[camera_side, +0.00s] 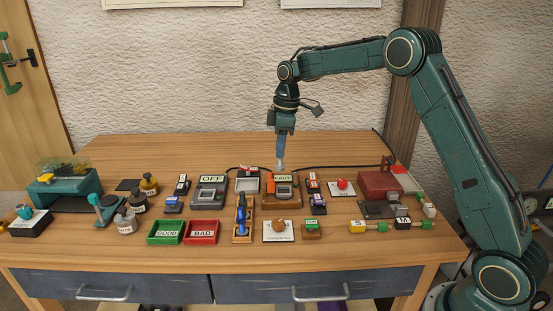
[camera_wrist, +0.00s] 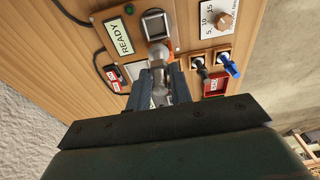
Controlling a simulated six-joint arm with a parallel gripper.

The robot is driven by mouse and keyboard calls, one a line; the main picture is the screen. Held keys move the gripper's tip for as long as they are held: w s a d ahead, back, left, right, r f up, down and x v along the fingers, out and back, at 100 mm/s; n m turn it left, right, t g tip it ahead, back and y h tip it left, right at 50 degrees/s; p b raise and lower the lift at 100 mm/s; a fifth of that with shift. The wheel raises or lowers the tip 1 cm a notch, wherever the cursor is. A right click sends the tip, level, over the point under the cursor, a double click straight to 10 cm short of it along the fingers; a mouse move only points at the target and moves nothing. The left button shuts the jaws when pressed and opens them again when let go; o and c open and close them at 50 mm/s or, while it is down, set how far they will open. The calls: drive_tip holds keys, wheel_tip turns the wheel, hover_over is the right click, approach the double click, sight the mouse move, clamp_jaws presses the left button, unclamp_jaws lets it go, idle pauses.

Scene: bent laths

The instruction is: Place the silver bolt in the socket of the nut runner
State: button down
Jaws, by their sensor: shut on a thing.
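In the wrist view my gripper (camera_wrist: 160,85) is shut on the silver bolt (camera_wrist: 158,54), whose bright metal end sticks out beyond the fingertips. In the side view the bolt (camera_side: 280,165) is a small pale shape under the fingers, above the station and apart from the bench.
The READY station (camera_side: 282,190) lies below the gripper. An OFF box (camera_side: 211,190) is to its left. A green GOOD tray (camera_side: 166,232) and a red BAD tray (camera_side: 202,232) lie front left. A dial plate (camera_side: 278,231) is in front. The bench's front strip is clear.

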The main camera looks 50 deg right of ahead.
drive_tip(key=shift+s+d, duration=0.4)
drive_tip(key=shift+f, duration=3.95)
drive_tip(key=shift+f, duration=0.1)
drive_tip(key=c, duration=1.3)
unclamp_jaws()
drive_tip(key=shift+o, duration=0.2)
wheel_tip(320, 180, up, 12)
drive_tip(key=s+d, duration=0.1)
